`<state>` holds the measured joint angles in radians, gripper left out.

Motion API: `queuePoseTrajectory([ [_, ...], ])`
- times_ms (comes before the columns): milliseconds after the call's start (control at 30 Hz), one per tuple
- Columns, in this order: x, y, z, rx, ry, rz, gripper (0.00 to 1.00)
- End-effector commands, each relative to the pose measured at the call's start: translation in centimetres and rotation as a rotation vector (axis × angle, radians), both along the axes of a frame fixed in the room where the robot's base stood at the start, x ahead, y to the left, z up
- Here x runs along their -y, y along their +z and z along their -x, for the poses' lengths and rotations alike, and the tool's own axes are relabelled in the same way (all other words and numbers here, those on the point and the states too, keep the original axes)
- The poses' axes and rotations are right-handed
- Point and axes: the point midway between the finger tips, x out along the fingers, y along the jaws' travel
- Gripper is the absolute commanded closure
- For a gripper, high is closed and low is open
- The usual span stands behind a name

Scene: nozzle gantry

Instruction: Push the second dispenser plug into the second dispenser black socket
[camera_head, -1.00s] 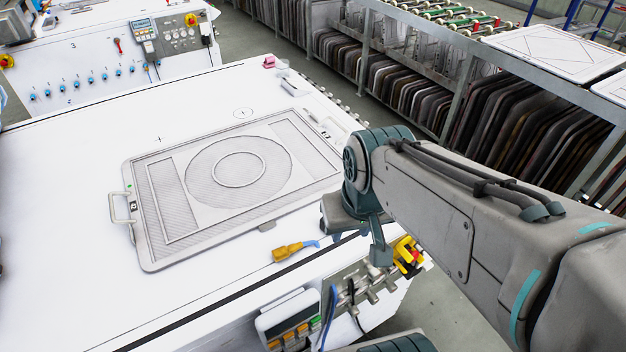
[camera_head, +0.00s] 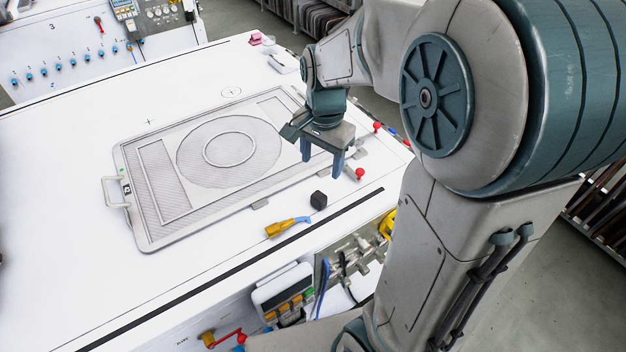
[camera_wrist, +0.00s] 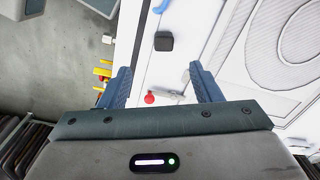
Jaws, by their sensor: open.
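My gripper (camera_head: 322,164) is open and empty, pointing down over the near right part of the white table, beside the framed screen. In the wrist view its two blue fingers (camera_wrist: 164,85) are spread wide, with a red-knobbed lever (camera_wrist: 150,98) seen between them. A small black block (camera_head: 318,200) lies on the table a little nearer the front than the fingers; it also shows beyond the fingertips in the wrist view (camera_wrist: 164,41). I cannot tell which part is the second dispenser plug or its black socket. Fittings (camera_head: 362,252) along the table's front side are partly hidden by my arm.
The framed screen (camera_head: 152,246) lies flat on the table (camera_head: 60,200). A yellow and blue tool (camera_head: 286,227) lies near the front edge. Red-knobbed levers (camera_head: 360,174) stand at the right side. A control console (camera_head: 60,55) with several blue connectors is at back left.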

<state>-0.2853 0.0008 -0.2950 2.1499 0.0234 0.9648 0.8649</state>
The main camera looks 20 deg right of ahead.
Motion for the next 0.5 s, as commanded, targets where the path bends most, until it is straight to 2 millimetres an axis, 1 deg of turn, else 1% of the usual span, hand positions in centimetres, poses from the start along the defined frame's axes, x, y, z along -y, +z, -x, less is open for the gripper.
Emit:
queuePoseTrajectory([
  [33,-0.1,-0.1,-0.6,-0.011,-0.037,0.006,0.42],
  [200,0.0,-0.5,-1.6,-0.027,-0.112,0.017,0.42],
  [500,0.0,-0.6,-1.6,-0.028,-0.121,0.018,0.42],
])
